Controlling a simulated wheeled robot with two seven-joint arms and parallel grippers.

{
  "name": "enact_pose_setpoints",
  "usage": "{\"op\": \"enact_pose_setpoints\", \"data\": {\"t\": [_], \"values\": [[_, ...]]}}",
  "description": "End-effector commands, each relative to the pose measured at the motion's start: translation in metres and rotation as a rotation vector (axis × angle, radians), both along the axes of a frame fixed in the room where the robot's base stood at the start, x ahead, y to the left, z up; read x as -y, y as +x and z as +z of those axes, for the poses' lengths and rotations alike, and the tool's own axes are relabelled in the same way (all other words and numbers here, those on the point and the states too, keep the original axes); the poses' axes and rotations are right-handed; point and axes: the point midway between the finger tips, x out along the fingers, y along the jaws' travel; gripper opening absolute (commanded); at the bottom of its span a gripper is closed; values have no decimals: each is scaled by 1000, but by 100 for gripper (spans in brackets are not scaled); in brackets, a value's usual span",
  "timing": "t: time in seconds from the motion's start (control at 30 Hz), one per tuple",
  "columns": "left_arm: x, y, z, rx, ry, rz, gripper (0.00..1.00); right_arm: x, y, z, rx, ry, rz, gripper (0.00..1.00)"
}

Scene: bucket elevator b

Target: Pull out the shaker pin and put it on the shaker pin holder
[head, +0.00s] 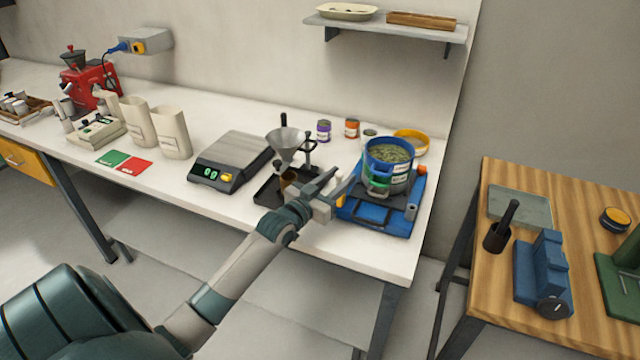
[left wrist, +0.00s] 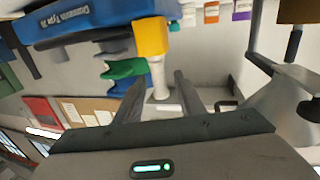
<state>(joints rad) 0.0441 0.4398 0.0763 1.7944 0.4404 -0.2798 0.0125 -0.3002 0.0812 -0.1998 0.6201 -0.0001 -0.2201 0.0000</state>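The blue shaker (head: 372,216) stands at the right end of the white table with a sieve stack (head: 391,165) on it, held by a green clamp (head: 378,183). A yellow-orange knob (head: 340,200) sits at the shaker's left side; it may be the shaker pin. In the left wrist view a yellow block (left wrist: 150,37) has a pale cylinder (left wrist: 159,78) beside it. I cannot identify the pin holder. My right gripper is out of view.
A funnel stand (head: 285,145) is close to the left of my gripper, with a scale (head: 229,160) farther left. Small jars (head: 324,130) and a yellow ring (head: 411,141) stand behind. A wooden table (head: 530,190) is at the right.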

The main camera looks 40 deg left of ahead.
Motion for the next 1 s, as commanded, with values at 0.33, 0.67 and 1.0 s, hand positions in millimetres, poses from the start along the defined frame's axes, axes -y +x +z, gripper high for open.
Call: {"op": "enact_pose_setpoints", "data": {"t": [0.33,0.67,1.0], "values": [[-1,-36,-3,-1,0,0,36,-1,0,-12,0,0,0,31],[-2,-95,-4,-2,1,0,36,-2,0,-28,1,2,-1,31],[-4,-150,-2,-1,1,0,36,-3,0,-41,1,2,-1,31]]}}
